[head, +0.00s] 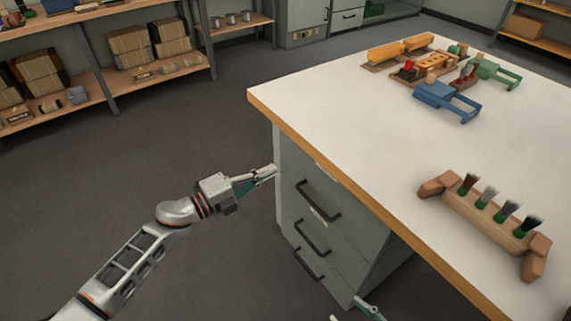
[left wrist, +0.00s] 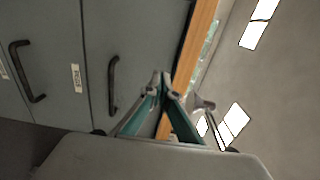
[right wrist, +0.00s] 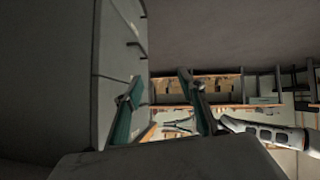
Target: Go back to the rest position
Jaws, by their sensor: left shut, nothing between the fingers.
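My left gripper (head: 266,173) is beside the bench's near left corner, below the level of the top, in front of the grey drawers. It is shut and empty; in the left wrist view its fingertips (left wrist: 161,80) meet. My right gripper (head: 355,314) only partly shows at the bottom edge of the head view, low beside the bench. In the right wrist view its fingers (right wrist: 158,95) are spread apart with nothing between them.
The white bench top (head: 330,100) has a wooden edge. On it stand a wooden holder (head: 470,215) with several dark and grey bristle tufts, a blue tool (head: 445,101), a green tool (head: 497,72) and orange wooden parts (head: 400,50). Shelves (head: 105,80) stand left. Floor at left is clear.

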